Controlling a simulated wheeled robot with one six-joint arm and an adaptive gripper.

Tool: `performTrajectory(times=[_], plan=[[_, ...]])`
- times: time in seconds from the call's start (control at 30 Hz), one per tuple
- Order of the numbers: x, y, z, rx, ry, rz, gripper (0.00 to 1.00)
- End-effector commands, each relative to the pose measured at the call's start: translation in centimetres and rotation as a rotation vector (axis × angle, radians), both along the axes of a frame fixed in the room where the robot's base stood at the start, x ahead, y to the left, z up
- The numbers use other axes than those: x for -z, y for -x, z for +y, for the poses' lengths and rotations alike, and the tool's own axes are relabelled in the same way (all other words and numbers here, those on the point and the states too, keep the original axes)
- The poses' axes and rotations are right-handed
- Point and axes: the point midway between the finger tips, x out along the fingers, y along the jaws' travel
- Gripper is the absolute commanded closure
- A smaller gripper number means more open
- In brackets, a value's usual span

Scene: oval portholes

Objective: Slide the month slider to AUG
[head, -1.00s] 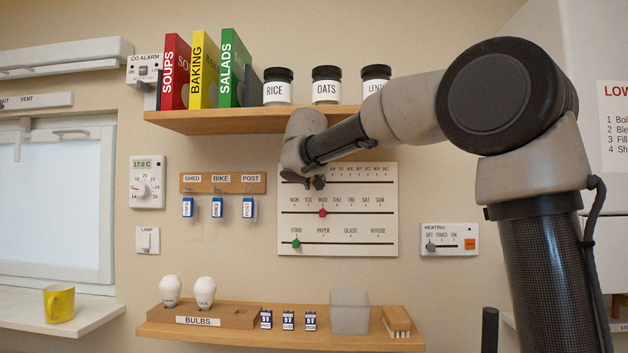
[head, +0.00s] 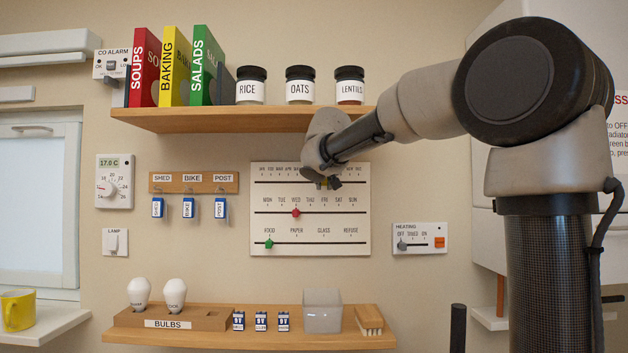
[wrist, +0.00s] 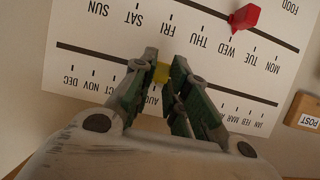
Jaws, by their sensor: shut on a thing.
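The white slider board (head: 262,228) on the wall has three slots, the top one marked with months. The yellow month slider (wrist: 161,74) sits on that slot, seen in the wrist view, where the board appears upside down. My gripper (wrist: 162,70) is shut on it, with a green-grey finger on each side. The AUG label (wrist: 153,98) shows partly between the fingers, about level with the slider. The fingers hide the neighbouring labels. In the head view my gripper (head: 328,183) covers the middle-right of the month row.
A red slider (head: 295,212) stands at WED and a green slider (head: 269,243) at FOOD on the lower slots. A wooden shelf (head: 200,121) with jars and books is just above. A heating switch (head: 420,239) is to the right.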

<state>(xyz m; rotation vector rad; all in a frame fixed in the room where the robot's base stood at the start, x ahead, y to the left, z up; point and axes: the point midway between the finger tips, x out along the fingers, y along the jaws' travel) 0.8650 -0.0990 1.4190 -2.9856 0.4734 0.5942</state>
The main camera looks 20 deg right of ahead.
Motion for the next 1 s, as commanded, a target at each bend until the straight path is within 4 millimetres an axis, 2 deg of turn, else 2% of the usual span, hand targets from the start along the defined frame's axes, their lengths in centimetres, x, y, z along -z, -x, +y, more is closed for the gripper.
performTrajectory(times=[0.17,0.2,0.3,0.67,0.77,1.0], plan=[[0.0,0.0,0.0,0.000,0.000,0.000,1.00],[0.0,0.0,0.1,0.000,0.000,0.000,0.79],[0.0,0.0,0.1,0.000,0.000,0.000,0.62],[-0.2,0.3,0.2,-0.001,-0.001,-0.001,0.62],[-0.8,1.4,0.6,-0.002,-0.002,-0.003,0.62],[-2.8,6.1,2.2,-0.005,-0.002,-0.004,0.62]])
